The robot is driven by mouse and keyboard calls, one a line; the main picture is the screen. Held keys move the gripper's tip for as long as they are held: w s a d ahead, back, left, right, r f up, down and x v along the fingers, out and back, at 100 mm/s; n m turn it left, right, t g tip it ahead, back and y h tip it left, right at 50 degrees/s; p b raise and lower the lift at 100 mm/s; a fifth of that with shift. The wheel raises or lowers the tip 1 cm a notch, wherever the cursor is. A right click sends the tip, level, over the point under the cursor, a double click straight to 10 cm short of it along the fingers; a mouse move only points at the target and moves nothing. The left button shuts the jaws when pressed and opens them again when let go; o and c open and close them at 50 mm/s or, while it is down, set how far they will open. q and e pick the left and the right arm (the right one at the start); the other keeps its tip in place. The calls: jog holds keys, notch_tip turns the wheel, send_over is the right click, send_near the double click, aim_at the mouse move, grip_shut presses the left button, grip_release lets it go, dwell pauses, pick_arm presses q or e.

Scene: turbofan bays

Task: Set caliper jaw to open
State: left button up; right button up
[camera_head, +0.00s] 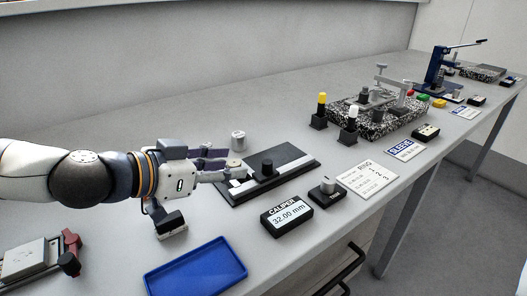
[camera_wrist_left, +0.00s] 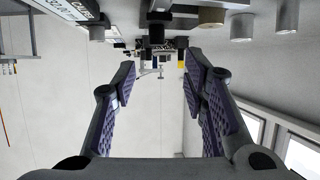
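The caliper fixture (camera_head: 290,170) is a black base plate with a pale rail and a black upright knob (camera_head: 267,168) in the middle. Its display box (camera_head: 287,216) reads "CALIPER 32.00 mm". My left gripper (camera_head: 228,165) reaches in from the left, its fingers over or beside the plate's left end, where they partly hide the jaw area. In the left wrist view its two purple-padded fingers (camera_wrist_left: 160,75) are wide apart with nothing between them. I cannot tell whether a finger touches the fixture. My right gripper is not in view.
A small box with a dial (camera_head: 327,191) and a white text card (camera_head: 367,179) lie right of the display. A blue tray (camera_head: 196,268) is in front. A grey cylinder (camera_head: 238,141) stands behind the gripper. A speckled block (camera_head: 378,120) with fixtures stands farther back.

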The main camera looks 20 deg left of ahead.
aim_at(265, 164)
pick_arm(q)
jog(key=shift+w+d+f, duration=0.15)
jog(key=shift+d+f, duration=0.1)
jog(key=shift+d, duration=0.05)
jog(key=x, duration=0.2)
jog(key=f+b+x, duration=0.1)
jog(key=x, duration=0.1)
jog(key=b+x, duration=0.1)
jog(key=x, duration=0.1)
jog(key=shift+d+f, duration=0.15)
jog(key=shift+f, duration=0.15)
jog(key=x, duration=0.1)
jog(key=b+x, duration=0.1)
jog(key=x, duration=0.1)
jog(key=shift+w+r, duration=0.15)
jog(key=shift+r, duration=0.15)
jog(key=shift+w+d+r+b, duration=0.15)
jog(key=shift+w+d+b, duration=0.2)
jog(key=shift+w, duration=0.15)
jog(key=shift+w+r, duration=0.1)
jog(key=shift+r, duration=0.05)
grip_shut()
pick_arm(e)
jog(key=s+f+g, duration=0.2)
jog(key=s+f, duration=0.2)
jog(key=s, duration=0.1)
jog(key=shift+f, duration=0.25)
